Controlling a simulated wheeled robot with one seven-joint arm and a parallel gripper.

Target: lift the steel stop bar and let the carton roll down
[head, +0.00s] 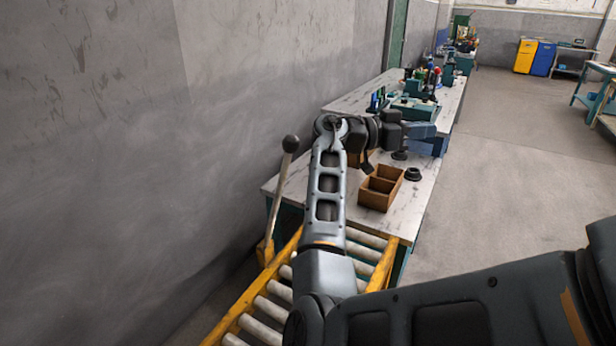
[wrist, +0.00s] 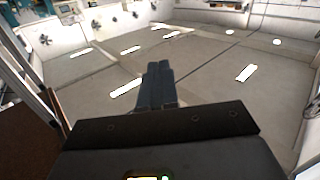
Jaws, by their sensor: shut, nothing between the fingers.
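My gripper (head: 422,130) is shut and empty. In the head view it points right, above the far part of the workbench; in the wrist view its two fingers (wrist: 157,82) lie together over grey floor. A steel lever (head: 278,205) with a dark ball knob stands in a yellow mount on the conveyor's left rail, left of my arm and well apart from my gripper. I cannot make out a separate stop bar; my arm covers the middle of the conveyor. I cannot identify the carton for certain; a brown surface (wrist: 30,140) shows at the wrist view's lower left.
The roller conveyor (head: 268,306) with yellow rails leads to a pale workbench (head: 398,222). An open divided brown box (head: 381,187) and a black ring (head: 413,174) are on it. A grey wall (head: 130,150) runs along the left.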

